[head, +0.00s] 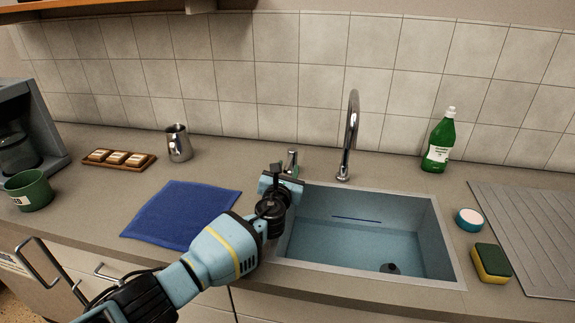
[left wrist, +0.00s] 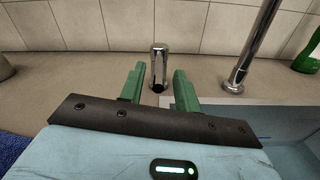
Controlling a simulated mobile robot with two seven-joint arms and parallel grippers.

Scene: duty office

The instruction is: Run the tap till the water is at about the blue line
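The sink (head: 440,235) is set in the counter. A dark blue line (head: 357,219) runs along its back wall, and a dark round piece (head: 390,268) sits low at its front. The bluish lower part may be water; I cannot tell its level surely. The chrome spout (head: 351,135) arches at the back, with no stream visible. The short chrome tap lever (head: 292,158) stands left of it. My left gripper (head: 283,172) is at the lever. In the left wrist view its green fingers (left wrist: 159,88) are apart, with the lever (left wrist: 160,62) showing between them; contact is not visible.
A blue cloth (head: 180,215) lies left of the sink. A metal jug (head: 178,143), a wooden tray (head: 119,159) and a green mug (head: 29,190) stand further left. A green bottle (head: 438,143), a round tub (head: 468,219), a sponge (head: 491,262) and a ridged drainboard (head: 535,235) are right.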

